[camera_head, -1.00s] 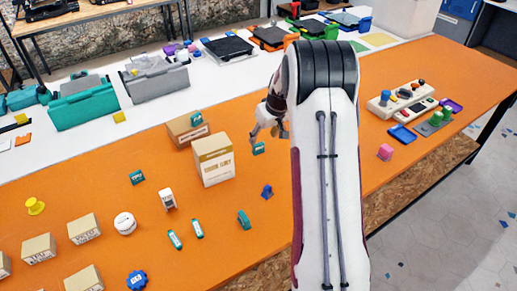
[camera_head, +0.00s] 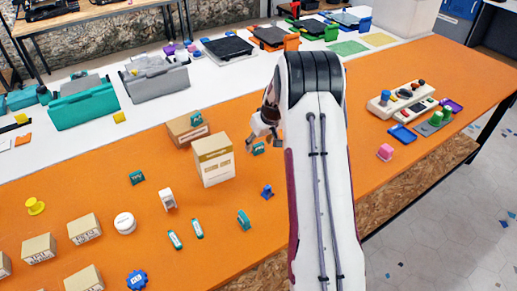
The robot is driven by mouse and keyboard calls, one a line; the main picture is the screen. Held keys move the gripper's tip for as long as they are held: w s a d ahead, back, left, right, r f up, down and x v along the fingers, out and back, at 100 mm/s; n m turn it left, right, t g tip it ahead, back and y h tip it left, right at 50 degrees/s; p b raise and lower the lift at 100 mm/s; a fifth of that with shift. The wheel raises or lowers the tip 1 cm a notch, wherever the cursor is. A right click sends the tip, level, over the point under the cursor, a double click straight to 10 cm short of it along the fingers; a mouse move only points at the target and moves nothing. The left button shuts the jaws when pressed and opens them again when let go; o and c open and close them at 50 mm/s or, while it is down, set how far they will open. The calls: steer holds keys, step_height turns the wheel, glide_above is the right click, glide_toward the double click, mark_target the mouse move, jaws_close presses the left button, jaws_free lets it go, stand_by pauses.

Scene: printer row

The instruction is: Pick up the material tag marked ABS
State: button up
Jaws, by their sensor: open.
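Several small teal pieces that look like tags lie about the orange table; their print is too small to read, so I cannot tell which is marked ABS. One teal tag (camera_head: 258,149) is just below my gripper (camera_head: 263,140), close to its fingers. Another teal tag (camera_head: 137,177) stands left of the tall box, one (camera_head: 197,119) is on the low brown box, and a teal piece (camera_head: 243,220) is nearer the front. My gripper is open and looks empty, right of the tall box; my arm hides part of the table to its right.
A tall cream-and-brown box (camera_head: 214,160) stands close left of my gripper, with a low brown box (camera_head: 187,129) behind it. A blue piece (camera_head: 267,192) lies in front. A pink piece (camera_head: 385,152) and a control panel (camera_head: 403,99) are to the right.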

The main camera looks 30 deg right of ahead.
steer(key=shift+x, duration=0.9)
steer(key=c, duration=0.9)
